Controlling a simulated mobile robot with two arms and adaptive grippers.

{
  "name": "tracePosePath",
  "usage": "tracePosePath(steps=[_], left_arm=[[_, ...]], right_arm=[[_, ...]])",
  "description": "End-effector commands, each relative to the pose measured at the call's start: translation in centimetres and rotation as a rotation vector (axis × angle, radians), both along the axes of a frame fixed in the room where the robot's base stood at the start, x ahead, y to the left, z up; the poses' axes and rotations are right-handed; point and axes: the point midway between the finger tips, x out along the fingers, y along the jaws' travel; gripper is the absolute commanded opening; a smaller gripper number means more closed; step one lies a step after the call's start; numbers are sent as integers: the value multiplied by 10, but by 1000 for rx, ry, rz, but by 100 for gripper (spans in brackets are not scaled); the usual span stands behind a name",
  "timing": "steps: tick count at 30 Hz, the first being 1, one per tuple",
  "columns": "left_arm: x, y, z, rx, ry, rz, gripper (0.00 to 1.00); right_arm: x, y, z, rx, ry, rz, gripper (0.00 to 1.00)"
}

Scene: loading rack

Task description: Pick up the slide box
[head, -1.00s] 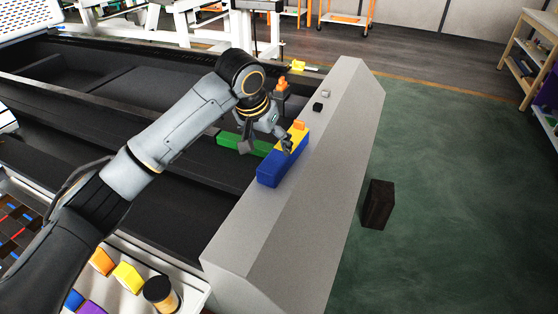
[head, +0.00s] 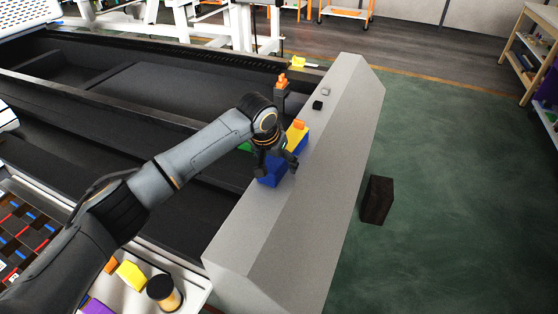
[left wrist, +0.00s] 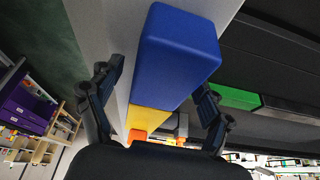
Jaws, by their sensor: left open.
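A long blue box (head: 267,183) lies on the grey ledge beside the dark sunken bed. It is the likeliest slide box, though no label shows. My left gripper (head: 278,167) is open above it, with its fingers at either side in the head view. In the left wrist view the blue box (left wrist: 180,45) fills the upper middle, and the open fingers (left wrist: 160,80) stand left and right of its near part. No grip on it shows. The arm hides part of the box in the head view. My right gripper is not in view.
A yellow block (head: 298,137) with an orange piece on top lies right behind the blue box. A green block (left wrist: 235,97) is beside it, mostly hidden in the head view. A small black cube (head: 318,105) sits farther along the ledge. A dark block (head: 378,200) stands on the floor.

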Motion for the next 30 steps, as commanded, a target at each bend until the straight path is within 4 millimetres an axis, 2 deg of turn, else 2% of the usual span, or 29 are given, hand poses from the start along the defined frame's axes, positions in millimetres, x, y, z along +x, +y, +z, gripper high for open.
tracePosePath(steps=[1, 10, 22, 27, 30], left_arm=[[0, 0, 0, 0, 0, 0, 73], [0, 0, 0, 0, 0, 1, 12], [1, 0, 8, -3, -4, 1, 11], [1, -1, 30, -4, -6, 0, 11], [-14, -1, 49, -4, -7, -4, 11]], right_arm=[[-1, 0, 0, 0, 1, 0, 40], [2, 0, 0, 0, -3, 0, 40], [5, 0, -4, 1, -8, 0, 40], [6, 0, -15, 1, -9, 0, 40], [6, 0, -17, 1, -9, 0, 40]])
